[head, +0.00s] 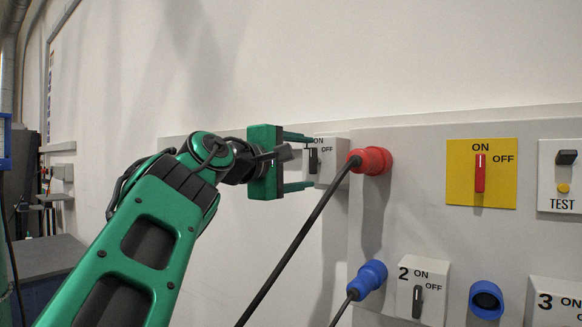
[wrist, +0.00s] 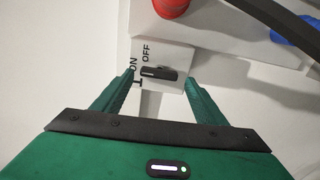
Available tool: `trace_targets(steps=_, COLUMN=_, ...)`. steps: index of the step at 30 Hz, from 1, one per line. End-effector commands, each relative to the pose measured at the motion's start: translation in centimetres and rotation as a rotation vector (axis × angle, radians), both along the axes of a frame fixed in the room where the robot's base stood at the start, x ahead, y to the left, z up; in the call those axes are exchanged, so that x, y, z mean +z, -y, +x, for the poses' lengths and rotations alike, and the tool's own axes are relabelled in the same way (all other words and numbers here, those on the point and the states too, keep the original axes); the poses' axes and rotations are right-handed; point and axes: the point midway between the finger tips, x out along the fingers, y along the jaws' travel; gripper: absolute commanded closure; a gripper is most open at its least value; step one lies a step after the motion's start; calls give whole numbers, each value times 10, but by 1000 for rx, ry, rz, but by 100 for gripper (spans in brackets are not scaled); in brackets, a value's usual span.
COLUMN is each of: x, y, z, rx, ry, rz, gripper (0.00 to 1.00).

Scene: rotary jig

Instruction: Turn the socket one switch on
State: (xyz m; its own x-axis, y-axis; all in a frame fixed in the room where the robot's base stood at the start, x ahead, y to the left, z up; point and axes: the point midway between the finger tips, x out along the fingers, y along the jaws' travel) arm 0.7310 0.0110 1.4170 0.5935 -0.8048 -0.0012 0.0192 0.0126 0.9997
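The socket one switch is a black knob (head: 313,160) on a white box (head: 328,176) at the left end of the panel. ON is printed above it and OFF to its right in the head view. The knob stands upright there, in line with ON. In the wrist view the knob (wrist: 158,73) lies sideways, its white mark at the end towards ON. My gripper (head: 306,162) is open, its green fingers above and below the knob. In the wrist view the fingertips (wrist: 160,76) lie on either side of it. I cannot tell whether they touch the box.
A red plug (head: 372,160) with a black cable sits just right of the box. A blue plug (head: 368,276) and switch 2 (head: 417,301) are lower. A yellow plate with a red switch (head: 479,173) and a TEST unit (head: 564,172) are further right.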

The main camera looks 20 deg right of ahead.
Motion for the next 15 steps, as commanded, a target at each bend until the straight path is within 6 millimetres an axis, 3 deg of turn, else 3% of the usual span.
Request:
trace_targets(steps=8, x=1, y=1, z=-2, rx=-5, ry=4, rz=3, gripper=34)
trace_targets(steps=15, x=1, y=-24, z=-20, rx=-2, ry=5, rz=1, gripper=34)
